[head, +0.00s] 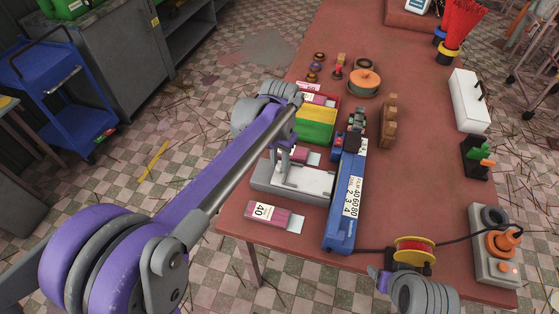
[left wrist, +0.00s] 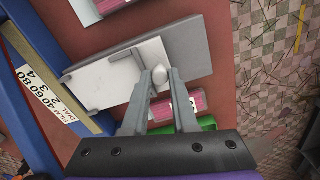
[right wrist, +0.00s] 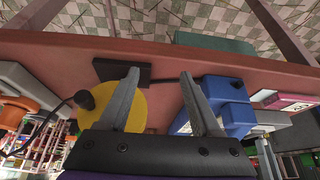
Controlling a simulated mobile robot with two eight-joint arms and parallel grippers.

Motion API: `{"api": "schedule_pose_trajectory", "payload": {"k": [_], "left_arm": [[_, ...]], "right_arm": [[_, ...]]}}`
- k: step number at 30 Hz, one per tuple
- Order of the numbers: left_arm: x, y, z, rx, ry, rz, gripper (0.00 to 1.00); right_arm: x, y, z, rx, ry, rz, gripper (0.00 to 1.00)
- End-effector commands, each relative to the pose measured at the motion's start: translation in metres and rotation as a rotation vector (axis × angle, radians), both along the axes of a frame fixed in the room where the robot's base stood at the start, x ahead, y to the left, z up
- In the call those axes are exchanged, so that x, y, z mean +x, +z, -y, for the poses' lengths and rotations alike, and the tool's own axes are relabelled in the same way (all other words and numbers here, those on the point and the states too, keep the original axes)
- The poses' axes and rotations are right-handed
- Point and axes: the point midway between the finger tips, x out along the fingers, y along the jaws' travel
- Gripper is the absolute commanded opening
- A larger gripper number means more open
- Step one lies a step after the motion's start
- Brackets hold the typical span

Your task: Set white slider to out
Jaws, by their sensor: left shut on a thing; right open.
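The white slider (head: 312,183) is a flat white plate lying on a grey base (head: 262,178), left of the blue machine (head: 346,200). In the left wrist view the white slider (left wrist: 107,80) has a pale rounded knob (left wrist: 158,74), and the grey base (left wrist: 190,55) shows beyond it to the right. My left gripper (left wrist: 160,82) is shut on the knob; it also shows from above in the head view (head: 283,158). My right gripper (right wrist: 157,78) is open and empty near the yellow spool (right wrist: 128,103), at the table's front edge.
A pink-and-white box marked 40 (head: 274,216) lies in front of the base. Green, yellow and red boxes (head: 316,122) stand behind it. A spool with a red centre (head: 412,248) and a grey control box (head: 495,258) are at the front right.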

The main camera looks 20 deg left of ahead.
Motion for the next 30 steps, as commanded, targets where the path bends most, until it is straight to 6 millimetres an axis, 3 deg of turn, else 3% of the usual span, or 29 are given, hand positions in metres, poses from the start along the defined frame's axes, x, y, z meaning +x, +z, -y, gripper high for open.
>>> {"api": "schedule_pose_trajectory", "payload": {"k": [9, 19, 29, 30], "left_arm": [[0.000, 0.000, -0.002, 0.000, 0.001, 0.000, 0.00], [0.002, 0.001, -0.053, 0.001, 0.004, 0.000, 0.00], [0.002, 0.001, -0.057, 0.005, 0.002, 0.000, 0.00], [0.002, 0.001, -0.057, 0.005, 0.002, 0.000, 0.33]], "right_arm": [[0.000, 0.000, 0.000, 0.000, 0.000, 0.000, 0.65], [0.000, 0.001, 0.000, 0.000, 0.000, 0.001, 0.65], [0.000, 0.001, 0.000, 0.000, 0.000, 0.001, 0.65], [0.000, 0.001, 0.000, 0.000, 0.000, 0.001, 0.65]]}}
